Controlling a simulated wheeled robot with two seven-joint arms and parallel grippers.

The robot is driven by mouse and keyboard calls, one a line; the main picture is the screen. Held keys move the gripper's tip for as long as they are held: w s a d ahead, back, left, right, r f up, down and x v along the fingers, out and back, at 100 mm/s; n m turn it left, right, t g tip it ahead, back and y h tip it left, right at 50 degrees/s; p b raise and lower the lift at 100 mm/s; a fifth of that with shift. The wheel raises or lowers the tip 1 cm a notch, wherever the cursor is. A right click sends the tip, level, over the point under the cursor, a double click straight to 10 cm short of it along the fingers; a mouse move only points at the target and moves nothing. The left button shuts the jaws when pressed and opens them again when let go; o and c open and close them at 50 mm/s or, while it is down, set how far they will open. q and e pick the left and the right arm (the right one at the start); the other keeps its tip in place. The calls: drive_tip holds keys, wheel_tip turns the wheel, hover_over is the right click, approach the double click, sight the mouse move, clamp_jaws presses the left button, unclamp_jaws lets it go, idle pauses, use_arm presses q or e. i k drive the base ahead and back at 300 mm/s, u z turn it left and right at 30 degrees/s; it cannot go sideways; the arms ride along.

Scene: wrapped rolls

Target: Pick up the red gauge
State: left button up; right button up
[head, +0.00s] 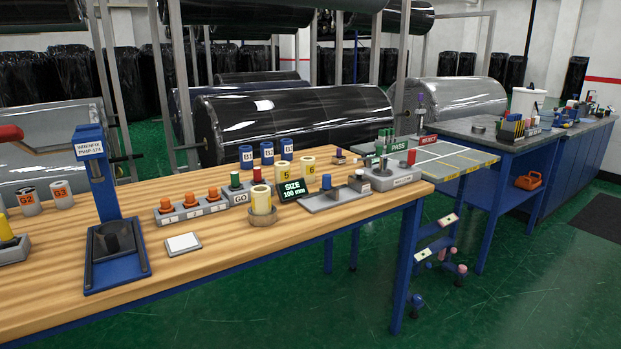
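A small red-topped piece (257,174) stands in the grey block marked GO, beside a green-topped piece (235,180). It is partly hidden by the cream cylinder in front of it. I cannot tell which of the two is the red gauge. Neither of my grippers is in view.
The cream cylinder (261,200) sits in a round holder. A black SIZE 100 mm display (293,190), orange-knobbed block (191,208), white pad (183,243) and blue press (118,262) share the table. PASS/REJECT trays (450,152) lie beyond its right end.

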sight(257, 180)
drive_tip(key=z, duration=0.6)
drive_tip(key=i, duration=0.65)
drive_tip(key=z, duration=0.1)
